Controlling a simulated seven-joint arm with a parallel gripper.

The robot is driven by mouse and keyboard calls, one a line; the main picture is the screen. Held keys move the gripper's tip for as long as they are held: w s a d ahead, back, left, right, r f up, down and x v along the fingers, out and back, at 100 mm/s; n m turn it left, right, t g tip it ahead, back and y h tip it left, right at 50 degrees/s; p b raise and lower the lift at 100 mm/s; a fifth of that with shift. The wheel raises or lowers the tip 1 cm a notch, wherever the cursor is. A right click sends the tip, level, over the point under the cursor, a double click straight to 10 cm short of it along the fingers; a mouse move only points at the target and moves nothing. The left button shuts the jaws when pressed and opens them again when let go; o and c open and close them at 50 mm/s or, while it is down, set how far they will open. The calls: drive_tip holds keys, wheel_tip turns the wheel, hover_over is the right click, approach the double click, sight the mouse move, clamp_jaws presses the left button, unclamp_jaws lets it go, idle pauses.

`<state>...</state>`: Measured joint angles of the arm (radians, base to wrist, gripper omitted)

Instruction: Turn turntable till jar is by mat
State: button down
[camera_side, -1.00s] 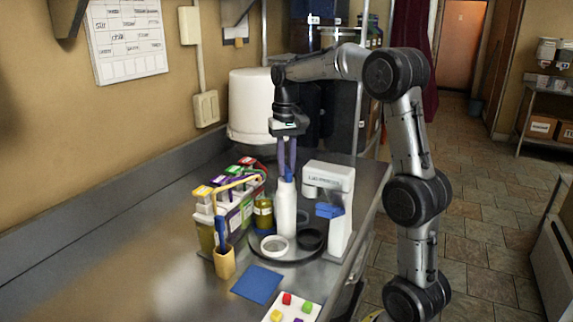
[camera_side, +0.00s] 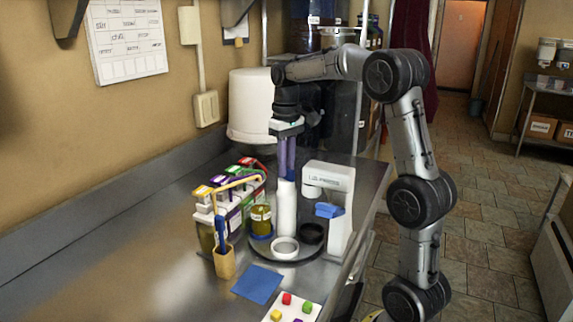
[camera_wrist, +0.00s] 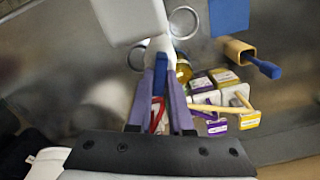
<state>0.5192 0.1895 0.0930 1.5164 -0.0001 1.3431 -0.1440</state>
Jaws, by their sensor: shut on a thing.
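A dark round turntable (camera_side: 262,255) stands on the steel counter.
A white press-like device (camera_side: 340,205) with a blue part stands close right of the turntable. Several labelled boxes (camera_side: 240,210) and a tan cup (camera_side: 224,262) with a blue-handled tool stand left. A white board (camera_side: 292,308) with coloured blocks lies at the front. A white bucket (camera_side: 249,105) stands behind.

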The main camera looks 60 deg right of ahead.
drive_tip(key=shift+n, duration=6.1)
drive_tip(key=shift+r+n, duration=0.1)
drive_tip(key=shift+n, duration=0.5)
drive_tip(key=c, duration=0.8)
unclamp_jaws()
wheel_tip(320, 180, up, 14)
drive_tip(key=shift+f, duration=0.15)
